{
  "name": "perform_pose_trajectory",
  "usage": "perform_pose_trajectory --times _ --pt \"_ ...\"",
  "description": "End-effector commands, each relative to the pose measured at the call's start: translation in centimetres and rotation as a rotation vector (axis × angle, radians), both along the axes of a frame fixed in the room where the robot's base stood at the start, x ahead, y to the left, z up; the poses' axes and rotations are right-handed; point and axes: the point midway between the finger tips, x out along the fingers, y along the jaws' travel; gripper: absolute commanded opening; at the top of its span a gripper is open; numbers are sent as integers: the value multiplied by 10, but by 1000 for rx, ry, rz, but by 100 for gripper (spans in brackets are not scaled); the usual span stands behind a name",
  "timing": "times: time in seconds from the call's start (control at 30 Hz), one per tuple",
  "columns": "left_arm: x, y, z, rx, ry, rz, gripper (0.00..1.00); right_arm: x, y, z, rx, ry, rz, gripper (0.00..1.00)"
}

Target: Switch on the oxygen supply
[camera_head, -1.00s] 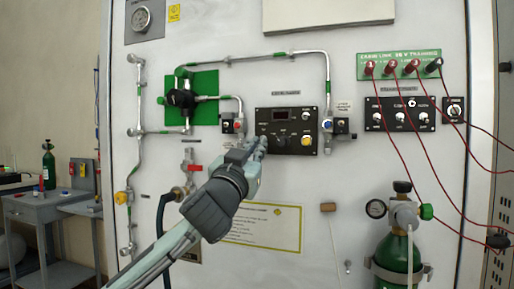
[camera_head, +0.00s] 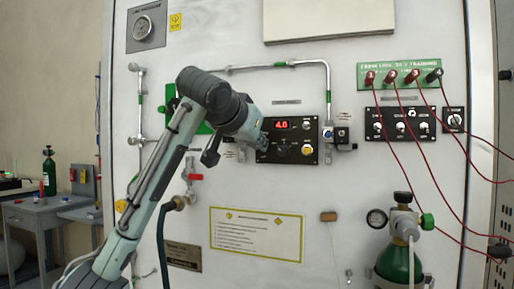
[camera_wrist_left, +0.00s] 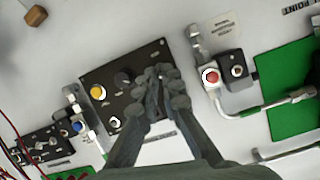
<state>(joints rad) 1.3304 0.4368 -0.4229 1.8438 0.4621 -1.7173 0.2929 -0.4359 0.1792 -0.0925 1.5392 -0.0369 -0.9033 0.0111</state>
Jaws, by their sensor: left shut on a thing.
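The black control panel (camera_head: 287,157) is on the white wall board, with a lit red display (camera_head: 282,125) reading 4.0 and a yellow button (camera_head: 307,149). My left gripper (camera_head: 262,142) is at the panel's left side. In the left wrist view the left gripper (camera_wrist_left: 160,78) is shut on a small control at the panel's edge, which the fingers mostly hide. The panel (camera_wrist_left: 108,75) also shows a dark knob (camera_wrist_left: 123,79) and the yellow button (camera_wrist_left: 98,92) there. My right gripper is in neither view.
A green oxygen cylinder (camera_head: 400,258) with a gauge (camera_head: 377,218) stands at lower right. Red cables hang from the green terminal strip (camera_head: 400,67). Pipes and a red-handled valve (camera_head: 193,177) are near my left arm.

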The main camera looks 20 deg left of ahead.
Motion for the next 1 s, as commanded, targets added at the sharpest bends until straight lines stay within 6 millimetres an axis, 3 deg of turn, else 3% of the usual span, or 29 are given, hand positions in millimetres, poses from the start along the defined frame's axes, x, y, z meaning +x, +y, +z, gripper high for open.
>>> perform_pose_trajectory --times 0.4,0.87,1.0 --pt "3 -1 6 5 159 -1 0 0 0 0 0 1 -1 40" --pt "3 0 6 6 172 1 0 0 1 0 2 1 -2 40" --pt "3 0 6 6 171 1 19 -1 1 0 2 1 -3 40"
